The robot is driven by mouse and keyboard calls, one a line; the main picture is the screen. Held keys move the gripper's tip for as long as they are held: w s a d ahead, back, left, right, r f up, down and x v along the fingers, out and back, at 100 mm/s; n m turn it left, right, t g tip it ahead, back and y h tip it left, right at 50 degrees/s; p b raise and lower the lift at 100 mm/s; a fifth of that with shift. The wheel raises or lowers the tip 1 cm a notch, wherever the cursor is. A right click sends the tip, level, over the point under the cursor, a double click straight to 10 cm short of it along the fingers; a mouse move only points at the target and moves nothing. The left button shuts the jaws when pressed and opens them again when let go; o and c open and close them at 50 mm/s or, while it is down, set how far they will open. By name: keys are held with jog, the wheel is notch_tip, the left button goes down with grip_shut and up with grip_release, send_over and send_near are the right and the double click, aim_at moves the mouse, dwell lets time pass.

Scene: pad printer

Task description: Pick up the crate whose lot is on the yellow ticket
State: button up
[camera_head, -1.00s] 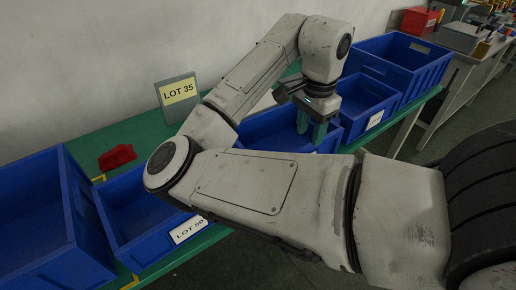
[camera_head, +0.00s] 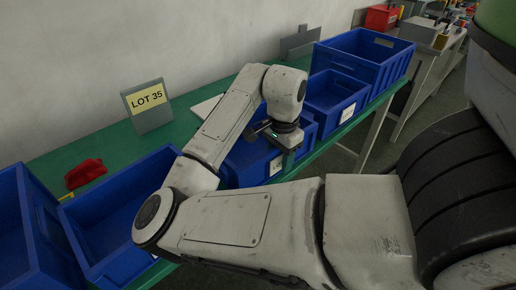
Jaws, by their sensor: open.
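The yellow ticket (camera_head: 149,98) reads LOT 35 and sits on a grey upright plate at the back of the green bench. My gripper (camera_head: 288,158) is open, with its fingers at the front rim of the middle blue crate (camera_head: 240,162). A white label (camera_head: 277,165) on that crate's front is partly hidden by my gripper, and its text is unreadable. A smaller blue crate (camera_head: 320,104) to the right has a white label (camera_head: 348,113), too small to read.
Large blue crates stand at the far left (camera_head: 22,215) and right (camera_head: 345,64). A red object (camera_head: 85,173) lies on the green bench (camera_head: 60,160) behind the left crates. A side bench at upper right holds a red box (camera_head: 381,17) and a grey machine (camera_head: 426,34).

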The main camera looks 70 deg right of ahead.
grip_shut()
dwell(0.4)
dwell(0.4)
